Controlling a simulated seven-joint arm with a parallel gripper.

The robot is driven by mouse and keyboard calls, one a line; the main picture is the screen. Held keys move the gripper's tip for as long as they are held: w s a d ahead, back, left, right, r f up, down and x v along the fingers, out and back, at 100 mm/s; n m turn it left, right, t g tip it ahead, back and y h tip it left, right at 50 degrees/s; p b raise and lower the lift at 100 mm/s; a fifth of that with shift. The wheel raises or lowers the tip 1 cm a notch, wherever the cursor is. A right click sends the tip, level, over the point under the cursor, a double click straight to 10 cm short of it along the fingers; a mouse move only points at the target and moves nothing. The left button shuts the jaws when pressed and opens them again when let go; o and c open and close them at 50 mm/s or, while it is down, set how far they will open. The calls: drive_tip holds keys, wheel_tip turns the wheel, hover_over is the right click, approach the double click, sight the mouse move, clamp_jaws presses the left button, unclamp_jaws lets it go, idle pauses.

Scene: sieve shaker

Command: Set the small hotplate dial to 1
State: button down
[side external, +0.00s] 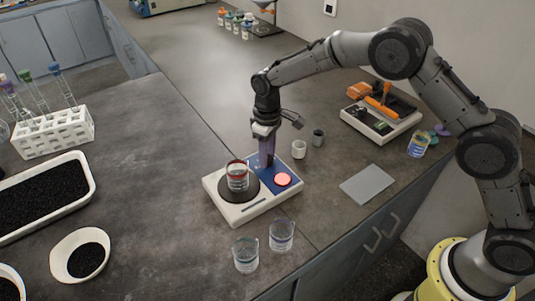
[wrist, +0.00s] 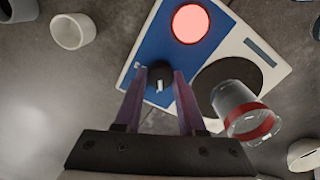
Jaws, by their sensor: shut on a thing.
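The small hotplate (side external: 229,211) is a white unit with a blue panel, a black heating plate and a glowing red disc (side external: 283,179); it also shows in the wrist view (wrist: 225,45). Its black dial (wrist: 160,76) sits on the blue panel, with a white pointer mark on it. My gripper (side external: 266,163) points down over the blue panel. In the wrist view its purple fingers (wrist: 159,84) are shut on the dial, one on each side. I cannot read any numbers around the dial. In the side view the dial is hidden by the fingers.
A red-banded glass beaker (side external: 238,178) stands on the black plate, close beside my gripper. Two small cups (side external: 299,149) stand behind the hotplate. Two beakers (side external: 246,254) stand in front. A grey sheet (side external: 367,185) lies to the right. A balance-like device (side external: 381,124) stands farther back.

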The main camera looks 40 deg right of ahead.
drive_tip(key=shift+r+m, duration=0.1)
drive_tip(key=shift+m, duration=0.5)
drive_tip(key=c, duration=0.5)
unclamp_jaws()
wheel_tip(320, 180, up, 14)
idle(0.3)
